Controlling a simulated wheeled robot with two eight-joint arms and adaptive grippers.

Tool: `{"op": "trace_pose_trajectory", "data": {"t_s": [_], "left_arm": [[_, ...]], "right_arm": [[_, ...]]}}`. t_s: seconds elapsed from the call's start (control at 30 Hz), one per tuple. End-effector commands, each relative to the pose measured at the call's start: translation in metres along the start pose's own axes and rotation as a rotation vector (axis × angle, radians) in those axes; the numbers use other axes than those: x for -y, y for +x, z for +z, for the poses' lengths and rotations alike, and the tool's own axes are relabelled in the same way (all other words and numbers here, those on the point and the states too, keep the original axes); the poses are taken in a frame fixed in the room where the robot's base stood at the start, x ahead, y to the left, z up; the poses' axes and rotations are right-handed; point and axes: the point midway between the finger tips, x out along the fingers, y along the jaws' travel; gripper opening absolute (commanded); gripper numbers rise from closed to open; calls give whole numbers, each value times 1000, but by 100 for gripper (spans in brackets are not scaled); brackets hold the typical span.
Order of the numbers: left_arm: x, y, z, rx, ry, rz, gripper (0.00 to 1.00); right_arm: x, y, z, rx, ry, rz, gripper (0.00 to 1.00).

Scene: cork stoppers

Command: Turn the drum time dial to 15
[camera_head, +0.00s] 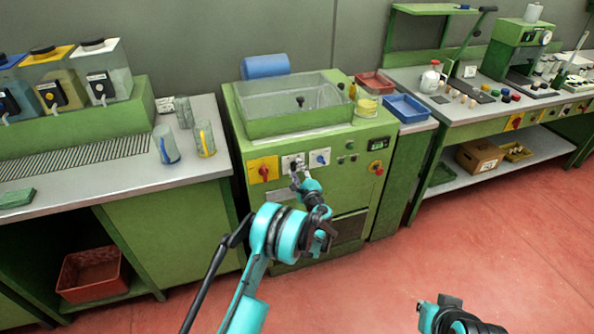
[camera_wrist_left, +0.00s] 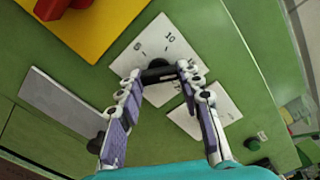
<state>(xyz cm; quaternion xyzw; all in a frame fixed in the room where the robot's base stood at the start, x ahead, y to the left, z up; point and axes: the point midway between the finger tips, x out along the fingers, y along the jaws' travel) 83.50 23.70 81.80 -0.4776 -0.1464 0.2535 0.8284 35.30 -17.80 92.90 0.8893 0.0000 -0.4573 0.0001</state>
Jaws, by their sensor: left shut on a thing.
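The drum time dial is a dark knob (camera_wrist_left: 158,74) on a white plate with printed numbers (camera_wrist_left: 151,40), 10 among them. In the head view this plate (camera_head: 291,160) is on the green machine's front panel, between a yellow plate and another white plate. My left gripper (camera_head: 296,172) reaches the panel there. In the left wrist view my left gripper (camera_wrist_left: 161,75) is shut on the knob, a fingertip on each side. The fingers hide part of the plate, and I cannot read the setting.
A yellow plate with a red knob (camera_head: 264,170) is left of the dial, and a white plate with a blue knob (camera_head: 320,158) is close on the right. Green and red buttons sit further right. A clear tank (camera_head: 297,104) tops the machine. The red floor in front is open.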

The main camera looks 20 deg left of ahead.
Motion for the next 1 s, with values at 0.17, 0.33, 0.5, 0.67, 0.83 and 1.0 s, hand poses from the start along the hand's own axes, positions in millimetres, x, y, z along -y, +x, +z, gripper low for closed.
{"op": "trace_pose_trajectory", "data": {"t_s": [0.17, 0.33, 0.5, 0.67, 0.83, 1.0], "left_arm": [[0, -1, -1, -2, -2, 0, 7], [0, -1, -1, -2, -2, 0, 57], [0, 0, 0, -1, -2, 0, 57], [0, -7, -1, -1, -2, 0, 57], [1, -36, -2, -4, -2, -1, 57], [0, -74, -1, -3, -2, -1, 57]], "right_arm": [[0, 0, 0, 0, 0, 0, 0], [0, 0, 0, 0, 0, 0, 0], [0, 0, 0, 0, 0, 0, 0], [0, 0, 0, 0, 0, 0, 0], [0, 0, 0, 0, 0, 0, 0], [0, 0, 0, 0, 0, 0, 0]]}}
